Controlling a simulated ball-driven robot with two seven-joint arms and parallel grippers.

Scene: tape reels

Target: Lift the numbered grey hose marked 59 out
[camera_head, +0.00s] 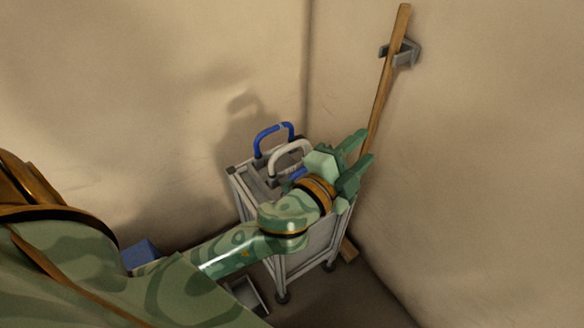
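A grey hose (291,151) bent into an arch stands up out of a white cart (240,195) in the corner. No number is readable on it at this size. A blue hose (273,133) of similar shape stands just behind and left of it. My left gripper (366,146) is over the cart's right side, right of the grey hose and apart from it. My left forearm and wrist hide much of the cart's top and front. My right gripper is not in view.
A wooden pole (386,80) leans in a grey wall bracket (405,53) behind my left fingers. A blue box (139,254) and a grey tray-like thing (247,296) are low by my arm. Walls close in behind and right of the cart.

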